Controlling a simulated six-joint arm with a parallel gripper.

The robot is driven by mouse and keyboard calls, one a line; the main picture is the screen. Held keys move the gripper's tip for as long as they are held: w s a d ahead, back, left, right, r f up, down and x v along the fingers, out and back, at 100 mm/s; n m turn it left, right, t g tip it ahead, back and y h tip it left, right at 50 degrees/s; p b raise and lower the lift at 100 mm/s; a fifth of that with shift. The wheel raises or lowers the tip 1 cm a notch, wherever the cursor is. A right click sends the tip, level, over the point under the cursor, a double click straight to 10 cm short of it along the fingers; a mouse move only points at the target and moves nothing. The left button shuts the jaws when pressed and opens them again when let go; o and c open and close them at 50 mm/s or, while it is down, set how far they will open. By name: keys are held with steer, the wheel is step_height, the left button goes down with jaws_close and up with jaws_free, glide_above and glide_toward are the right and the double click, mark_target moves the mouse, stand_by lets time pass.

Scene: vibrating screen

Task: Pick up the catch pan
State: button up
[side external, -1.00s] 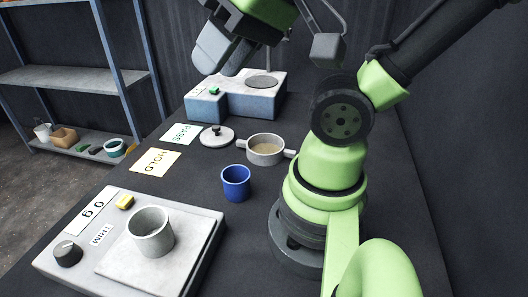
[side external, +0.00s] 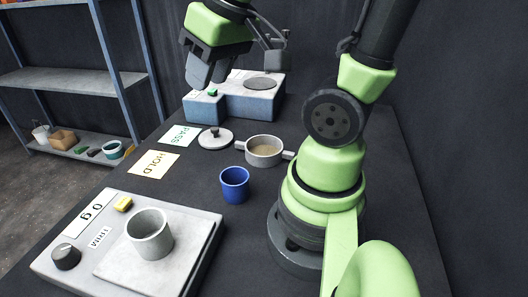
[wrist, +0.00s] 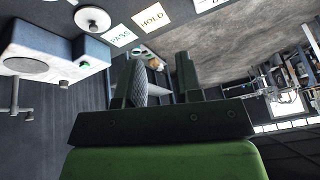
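A round metal pan with two side handles (side external: 264,151) stands on the dark table and holds tan grains. A plain grey cup-like pan (side external: 150,235) stands on the white balance at the front left. I cannot tell for certain which of the two is the catch pan. My gripper (side external: 207,77) is in the air near the left end of the blue-grey machine, away from both pans. In the wrist view my gripper (wrist: 162,75) shows two separated fingers with nothing between them. Neither pan shows clearly there.
The blue-grey machine (side external: 250,103) with a round plate stands at the back. A knobbed lid (side external: 215,138) lies left of the handled pan, and a blue cup (side external: 235,185) stands in front. PASS (side external: 180,137) and HOLD (side external: 153,165) cards lie along the left edge.

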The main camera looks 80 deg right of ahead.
steer(key=w+d+f+g, duration=0.1)
steer(key=d+f+g, duration=0.1)
steer(key=d+f, duration=0.35)
steer(key=n+g, duration=0.2)
steer(key=g, duration=0.1)
glide_toward(258, 159)
steer(key=shift+w+d+f, duration=0.1)
step_height(258, 159, down, 4)
steer(key=shift+f, duration=2.9)
jaws_close()
